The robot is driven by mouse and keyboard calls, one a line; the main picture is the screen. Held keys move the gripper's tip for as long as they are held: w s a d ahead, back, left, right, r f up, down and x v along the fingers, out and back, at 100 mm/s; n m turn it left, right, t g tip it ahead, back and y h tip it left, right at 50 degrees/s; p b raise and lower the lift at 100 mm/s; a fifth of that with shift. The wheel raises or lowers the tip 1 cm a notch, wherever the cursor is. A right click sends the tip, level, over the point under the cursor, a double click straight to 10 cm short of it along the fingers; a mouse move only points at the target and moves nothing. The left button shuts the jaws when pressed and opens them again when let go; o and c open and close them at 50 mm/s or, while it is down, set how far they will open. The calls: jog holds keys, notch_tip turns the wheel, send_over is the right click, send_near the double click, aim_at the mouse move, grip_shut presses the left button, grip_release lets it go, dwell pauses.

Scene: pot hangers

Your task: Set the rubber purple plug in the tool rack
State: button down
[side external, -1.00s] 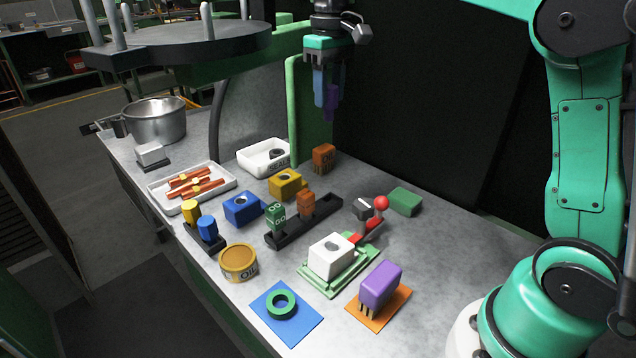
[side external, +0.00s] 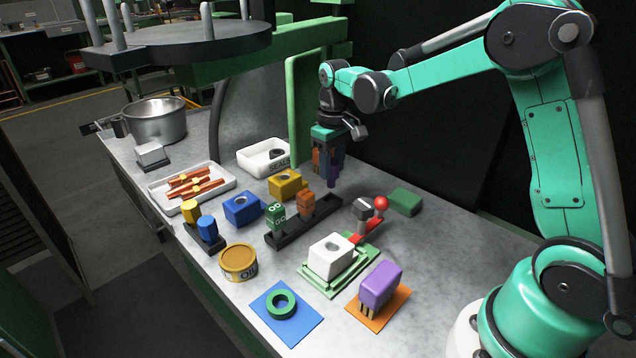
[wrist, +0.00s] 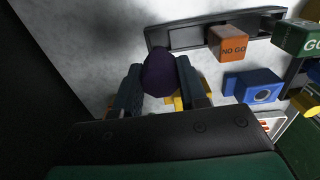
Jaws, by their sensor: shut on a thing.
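My gripper (side external: 329,176) is shut on the purple plug (wrist: 160,75), holding it between its two fingers. In the side view the plug (side external: 336,172) hangs upright above the far part of the bench, behind the long black rack (side external: 286,232). This rack holds a green GO block (side external: 276,214) and an orange NO GO block (side external: 306,202), with an empty slot at its right end. It also shows at the top of the wrist view (wrist: 190,38). A smaller dark rack (side external: 215,244) holds a yellow and a blue plug. The lower end of the held plug is hard to see.
Blue (side external: 242,208) and yellow (side external: 287,184) socket blocks stand left of the gripper. An orange block is partly hidden behind it. A red-knobbed lever (side external: 381,203), a white block (side external: 331,256) and a purple block (side external: 380,284) stand nearer the front. A white bin (side external: 257,165) is behind.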

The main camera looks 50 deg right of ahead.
aim_at(332, 181)
jog(key=shift+f, duration=2)
jog(key=shift+f, duration=0.1)
jog(key=shift+c, duration=2.4)
grip_release()
notch_tip(332, 181, up, 11)
jog(key=shift+r, duration=0.2)
jog(key=shift+s+a+r, duration=0.1)
jog(key=shift+a+r, duration=0.05)
jog(key=shift+r, duration=0.35)
jog(key=s+a+f+t, duration=0.2)
jog(key=s+a+t, duration=0.5)
jog(key=s, duration=0.4)
jog(key=shift+s+a, duration=0.3)
jog(key=shift+a, duration=0.3)
